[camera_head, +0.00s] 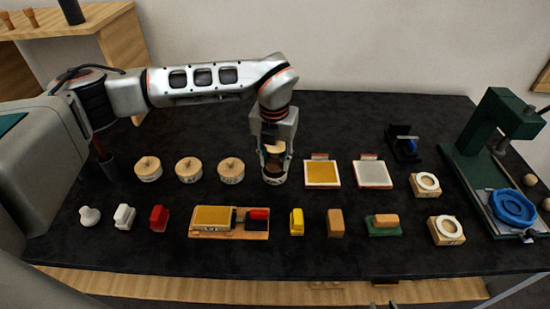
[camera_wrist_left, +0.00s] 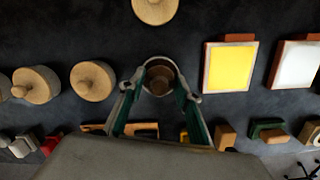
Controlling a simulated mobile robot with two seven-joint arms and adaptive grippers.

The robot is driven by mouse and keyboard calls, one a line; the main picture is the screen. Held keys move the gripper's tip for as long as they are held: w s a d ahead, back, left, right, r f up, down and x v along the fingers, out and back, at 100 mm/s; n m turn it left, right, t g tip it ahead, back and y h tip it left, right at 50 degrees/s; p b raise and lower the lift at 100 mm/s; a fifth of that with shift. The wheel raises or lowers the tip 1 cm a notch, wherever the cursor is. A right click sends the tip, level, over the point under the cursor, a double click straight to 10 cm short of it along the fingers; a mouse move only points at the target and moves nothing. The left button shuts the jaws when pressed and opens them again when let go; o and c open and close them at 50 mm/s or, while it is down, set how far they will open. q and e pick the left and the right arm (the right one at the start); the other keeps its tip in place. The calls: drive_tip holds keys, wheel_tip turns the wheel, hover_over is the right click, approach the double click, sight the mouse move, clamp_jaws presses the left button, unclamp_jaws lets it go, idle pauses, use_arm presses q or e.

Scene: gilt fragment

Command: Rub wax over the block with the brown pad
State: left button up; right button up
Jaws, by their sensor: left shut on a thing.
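A brown pad (camera_head: 335,222) lies in the front row; it also shows in the left wrist view (camera_wrist_left: 225,136). My left gripper (camera_head: 274,157) points down at a round pot (camera_head: 275,180) in the back row, its fingers around a small wooden piece (camera_head: 274,147) at the pot's mouth. The left wrist view shows a round rim and brown middle (camera_wrist_left: 160,78) between the fingertips; what exactly is gripped is partly hidden. A yellow block (camera_head: 322,173) and a white block (camera_head: 373,173) stand right of the pot. Dark tips, seemingly my right gripper (camera_head: 384,305), barely show at the bottom edge.
Lidded pots (camera_head: 189,168) stand left of the gripper. A round wooden lid (camera_wrist_left: 155,10) lies behind the pot. A wooden tray (camera_head: 228,235), a yellow pad (camera_head: 297,222) and a green brush (camera_head: 383,229) are in front. A green press (camera_head: 490,135) stands at right.

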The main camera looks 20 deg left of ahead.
sight(275, 156)
use_arm(q)
drive_tip(key=shift+f, duration=0.35)
idle(0.6)
drive_tip(key=shift+f+b, duration=0.2)
drive_tip(key=shift+b, duration=0.1)
idle(0.9)
drive_tip(key=shift+r+p, duration=1)
drive_tip(key=shift+r, duration=0.7)
drive_tip(key=shift+r+p, duration=0.9)
drive_tip(key=shift+r, duration=0.95)
